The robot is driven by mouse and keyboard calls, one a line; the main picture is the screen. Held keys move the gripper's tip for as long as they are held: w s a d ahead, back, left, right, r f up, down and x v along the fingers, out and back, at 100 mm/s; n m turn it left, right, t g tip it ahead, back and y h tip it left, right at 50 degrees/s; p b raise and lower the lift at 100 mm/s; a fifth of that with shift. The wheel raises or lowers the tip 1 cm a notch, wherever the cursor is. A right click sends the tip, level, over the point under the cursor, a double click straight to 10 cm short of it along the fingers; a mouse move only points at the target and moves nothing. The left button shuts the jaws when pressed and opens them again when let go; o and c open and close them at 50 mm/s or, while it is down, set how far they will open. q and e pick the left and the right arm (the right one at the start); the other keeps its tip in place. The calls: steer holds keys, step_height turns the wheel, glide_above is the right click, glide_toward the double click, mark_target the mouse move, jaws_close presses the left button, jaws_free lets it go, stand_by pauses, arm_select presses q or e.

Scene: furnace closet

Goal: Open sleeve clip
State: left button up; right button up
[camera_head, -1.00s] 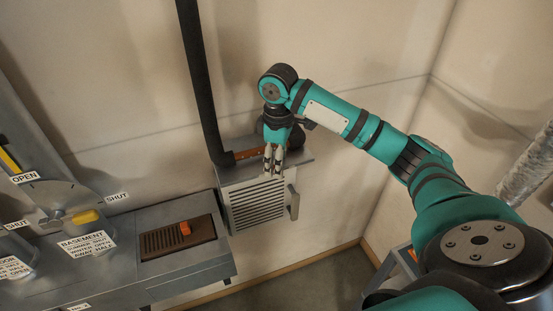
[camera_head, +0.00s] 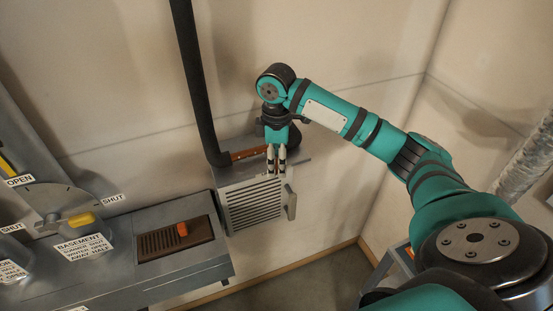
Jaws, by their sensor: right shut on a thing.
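My right gripper (camera_head: 277,173) points down at the top front edge of a grey louvred box (camera_head: 254,205) on the wall. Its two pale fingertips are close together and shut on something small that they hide. I cannot make out the sleeve clip clearly. A brown-orange band (camera_head: 249,153) lies along the box top, beside the foot of a black pipe (camera_head: 200,95), to the left of the fingers. A small grey lever (camera_head: 291,202) stands on the right side of the box. My left gripper is not in view.
A grey bench-like casing (camera_head: 185,275) at the lower left carries a brown vent with an orange slider (camera_head: 182,230). A yellow-handled dial (camera_head: 80,219) with OPEN and SHUT labels stands further left. A silver duct (camera_head: 525,165) is at the right.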

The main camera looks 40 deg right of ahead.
steer(key=o, duration=1.2)
steer(key=shift+r, duration=0.1)
steer(key=shift+r, duration=3.95)
